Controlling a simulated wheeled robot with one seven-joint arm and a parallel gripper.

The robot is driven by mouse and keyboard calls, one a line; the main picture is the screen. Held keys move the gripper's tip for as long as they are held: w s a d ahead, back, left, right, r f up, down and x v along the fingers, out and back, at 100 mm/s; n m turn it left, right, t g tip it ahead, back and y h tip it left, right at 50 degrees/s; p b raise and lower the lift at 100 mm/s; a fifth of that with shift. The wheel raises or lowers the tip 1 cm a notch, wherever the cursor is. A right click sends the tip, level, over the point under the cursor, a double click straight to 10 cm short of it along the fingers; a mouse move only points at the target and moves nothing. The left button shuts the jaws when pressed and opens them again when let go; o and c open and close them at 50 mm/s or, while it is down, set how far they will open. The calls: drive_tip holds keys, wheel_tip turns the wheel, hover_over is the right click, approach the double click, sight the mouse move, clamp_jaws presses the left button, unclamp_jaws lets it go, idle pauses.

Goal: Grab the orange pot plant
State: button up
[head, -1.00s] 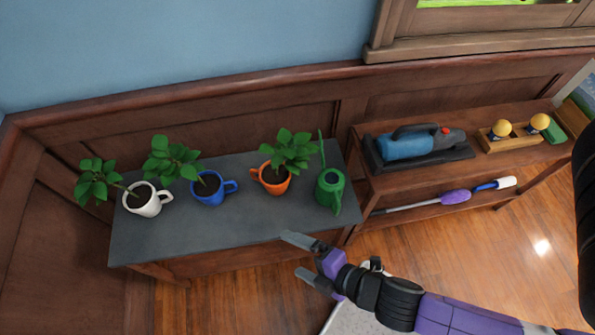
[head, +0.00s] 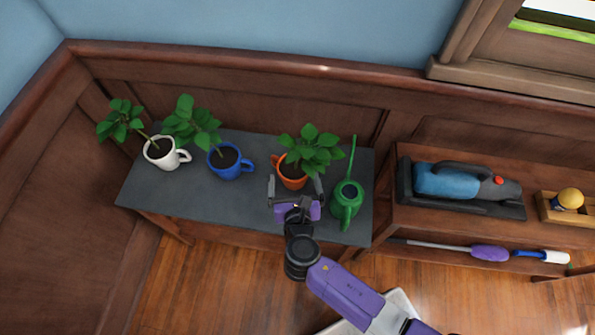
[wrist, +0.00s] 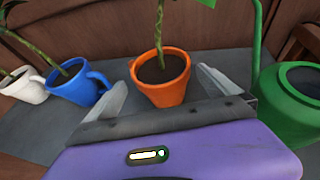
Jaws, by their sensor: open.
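The orange pot plant (head: 292,178) stands upright on the grey-topped table, with green leaves above it. In the wrist view the orange pot (wrist: 162,82) is centred just ahead of my gripper, with its stem rising out of the frame. My gripper (head: 296,185) is open, and its two fingers point at the pot from the front, one toward each side. In the wrist view the fingers of my gripper (wrist: 160,85) show left and right of the pot's lower part, with gaps. I cannot tell how far the pot is between them.
A blue mug plant (head: 228,165) and a white mug plant (head: 160,155) stand to the left on the grey tabletop (head: 190,200). A green watering can (head: 346,200) stands close on the right. A shelf (head: 430,222) with a blue handheld machine (head: 455,183) is further right.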

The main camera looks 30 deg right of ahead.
sight(294, 169)
drive_tip(key=shift+x, duration=2.7)
drive_tip(key=shift+r, duration=0.1)
drive_tip(key=c, duration=1.8)
drive_tip(key=shift+c, duration=0.2)
drive_tip(key=shift+r, duration=0.1)
